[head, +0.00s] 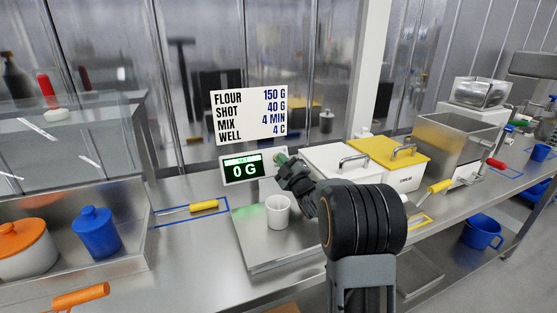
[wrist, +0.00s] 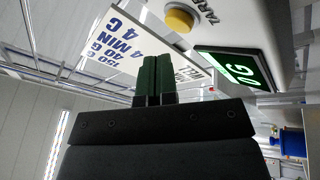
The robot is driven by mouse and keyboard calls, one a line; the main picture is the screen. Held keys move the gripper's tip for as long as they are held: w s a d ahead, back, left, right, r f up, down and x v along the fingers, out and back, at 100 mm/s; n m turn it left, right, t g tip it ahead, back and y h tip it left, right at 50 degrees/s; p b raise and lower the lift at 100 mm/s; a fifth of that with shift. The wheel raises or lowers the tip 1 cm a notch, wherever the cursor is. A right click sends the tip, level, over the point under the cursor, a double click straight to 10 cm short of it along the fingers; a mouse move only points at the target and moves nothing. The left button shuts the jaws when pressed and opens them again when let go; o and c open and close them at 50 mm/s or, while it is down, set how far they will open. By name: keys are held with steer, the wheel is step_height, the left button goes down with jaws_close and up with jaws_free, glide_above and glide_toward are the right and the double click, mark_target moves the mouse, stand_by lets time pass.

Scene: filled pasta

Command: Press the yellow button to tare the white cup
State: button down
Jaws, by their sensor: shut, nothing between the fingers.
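The white cup (head: 278,212) stands upright on the steel plate of the scale (head: 250,243). The yellow button (wrist: 179,20) sits on a white housing marked with partly cut-off lettering. In the head view the button is not visible. My gripper (head: 282,158) is beside the display, behind and above the cup. Its green fingers (wrist: 155,62) are shut and empty. In the wrist view their tips appear below the button, with a visible gap in the picture.
The recipe sign (head: 249,116) rises above the display. A white lidded bin (head: 335,160) and a yellow-lidded bin (head: 388,154) stand right of my gripper. A yellow-handled tool (head: 203,206) lies left of the scale. A blue pot (head: 97,232) stands farther left.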

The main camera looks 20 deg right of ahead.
steer(key=shift+s+r+b, duration=0.15)
steer(key=shift+s+r, duration=0.15)
steer(key=shift+s, duration=0.35)
steer(key=shift+s+r+b, duration=0.1)
steer(key=shift+s+r, duration=0.2)
steer(key=shift+s, duration=0.35)
steer(key=shift+s+r+b, duration=0.15)
steer(key=shift+s+r, duration=0.15)
steer(key=shift+s, duration=0.35)
